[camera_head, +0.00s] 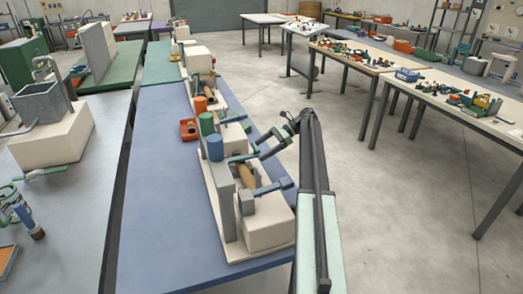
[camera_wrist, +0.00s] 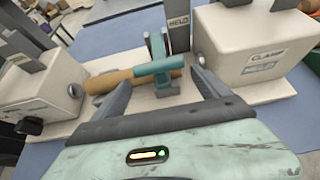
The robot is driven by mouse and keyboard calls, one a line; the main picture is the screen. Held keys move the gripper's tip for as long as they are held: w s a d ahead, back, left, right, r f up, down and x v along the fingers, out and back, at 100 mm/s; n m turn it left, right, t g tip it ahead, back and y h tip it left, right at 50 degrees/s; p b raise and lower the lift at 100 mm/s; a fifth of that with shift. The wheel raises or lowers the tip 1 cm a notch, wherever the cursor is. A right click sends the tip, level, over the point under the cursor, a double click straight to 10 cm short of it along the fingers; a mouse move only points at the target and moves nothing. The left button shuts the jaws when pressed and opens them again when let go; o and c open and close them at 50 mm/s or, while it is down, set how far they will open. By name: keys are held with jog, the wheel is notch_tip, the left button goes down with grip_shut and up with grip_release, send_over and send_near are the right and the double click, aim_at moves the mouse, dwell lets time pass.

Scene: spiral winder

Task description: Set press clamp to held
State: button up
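The likely press clamp is a teal T-shaped piece (camera_wrist: 158,70) on the spiral winder, lying across a brown wooden roller (camera_wrist: 108,82). In the head view it shows as a green-teal bar (camera_head: 241,157) over the machine. A grey upright behind it carries a HELD label. A cream block (camera_wrist: 255,45) at right in the wrist view reads CLAMP, with another HELD label below. My gripper (camera_wrist: 160,79) is open, its two dark fingers on either side of the teal piece; I cannot tell whether they touch it. In the head view my gripper (camera_head: 262,150) is at the winder's right side.
The winder stands on a blue table (camera_head: 160,190). A blue lever (camera_head: 273,187) sticks out nearer the front. Blue and green cylinders (camera_head: 215,148) and a red tray (camera_head: 189,129) are behind. Floor to the right is clear up to tables with parts.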

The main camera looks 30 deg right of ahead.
notch_tip(320, 180, up, 4)
jog(key=r+p, duration=0.1)
jog(key=p, duration=0.4)
jog(key=s+a, duration=0.3)
jog(key=s, duration=0.4)
jog(key=s+a, duration=0.3)
jog(key=s, duration=0.4)
jog(key=shift+s+a, duration=0.25)
jog(key=shift+a, duration=0.15)
